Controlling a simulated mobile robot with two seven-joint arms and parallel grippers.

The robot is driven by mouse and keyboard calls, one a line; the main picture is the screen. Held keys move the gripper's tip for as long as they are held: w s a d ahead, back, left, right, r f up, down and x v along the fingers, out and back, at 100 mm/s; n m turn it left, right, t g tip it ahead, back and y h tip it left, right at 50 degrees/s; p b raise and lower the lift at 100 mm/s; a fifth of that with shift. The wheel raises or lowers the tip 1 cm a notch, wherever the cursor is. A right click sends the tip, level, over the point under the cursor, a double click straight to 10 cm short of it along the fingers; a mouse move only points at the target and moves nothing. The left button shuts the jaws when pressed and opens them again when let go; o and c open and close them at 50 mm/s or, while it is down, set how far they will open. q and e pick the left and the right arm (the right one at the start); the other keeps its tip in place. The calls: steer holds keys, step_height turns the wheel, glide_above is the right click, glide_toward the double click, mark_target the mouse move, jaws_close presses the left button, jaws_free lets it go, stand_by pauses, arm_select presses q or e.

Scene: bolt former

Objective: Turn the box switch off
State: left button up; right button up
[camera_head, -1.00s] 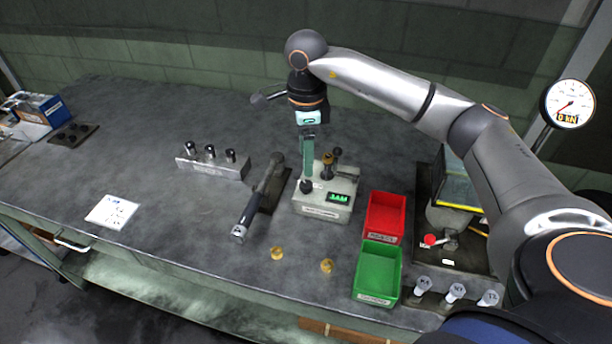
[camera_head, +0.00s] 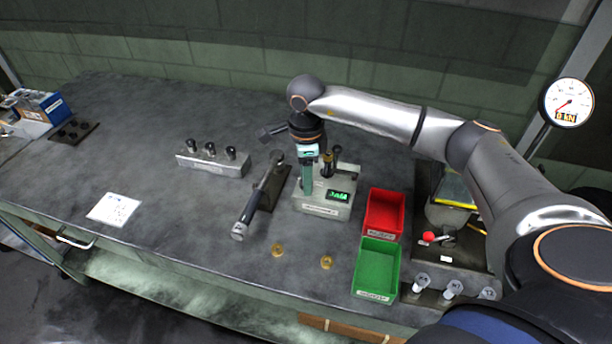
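The box (camera_head: 318,209) is a light grey unit on the bench with a small green-lit display (camera_head: 338,195) that seems to read "JAM". A brass-coloured post (camera_head: 328,166) and a dark knob stand on its back part. My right gripper (camera_head: 307,190) points down over the left part of the box top, its fingers close together. The fingers hide the black knob or switch at the box's front left. I cannot tell whether they touch it or hold anything. My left gripper is not in view.
A red bin (camera_head: 385,212) and a green bin (camera_head: 377,268) stand right of the box. A dark lever tool (camera_head: 258,200) lies close on its left. Two brass rings (camera_head: 277,250) lie in front. A metal block with pegs (camera_head: 212,162) stands further left.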

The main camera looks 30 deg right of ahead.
jaws_close()
steer(key=shift+m, duration=0.3)
steer(key=m, duration=0.3)
steer(key=shift+m+b, duration=0.3)
steer(key=shift+m, duration=2.3)
steer(key=shift+o, duration=1.8)
jaws_free()
steer(key=shift+r, duration=0.1)
